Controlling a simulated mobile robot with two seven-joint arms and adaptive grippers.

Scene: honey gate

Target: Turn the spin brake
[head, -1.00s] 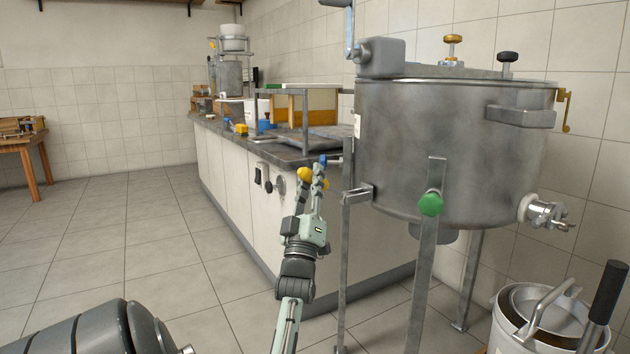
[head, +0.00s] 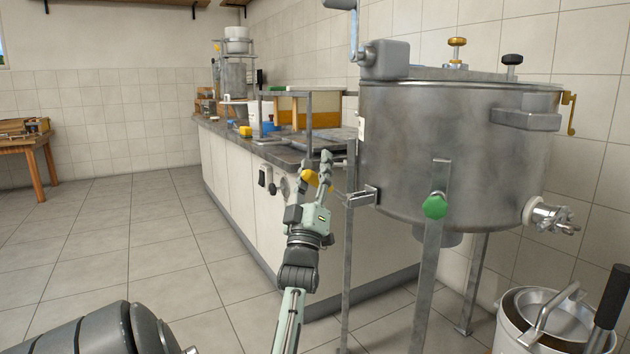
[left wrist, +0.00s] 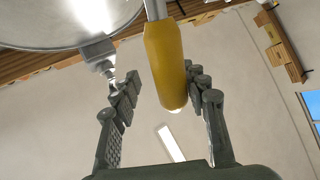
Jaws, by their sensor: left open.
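A yellow grip (head: 317,179) on a metal rod, which looks like the spin brake's handle, sits left of the big steel drum (head: 450,150). My left gripper (head: 318,166) is at this grip, with its fingers pointing up. In the left wrist view the yellow grip (left wrist: 166,65) reaches down between the spread fingers, nearer the right finger. The left gripper (left wrist: 160,110) is open, with a clear gap on the left; contact on the right side cannot be told. My right gripper does not show.
The drum stands on steel legs, one with a green knob (head: 434,207). A tap (head: 550,215) sticks out at right above a white bucket (head: 545,325). The counter (head: 240,180) runs behind the gripper. The tiled floor (head: 130,240) at left is clear.

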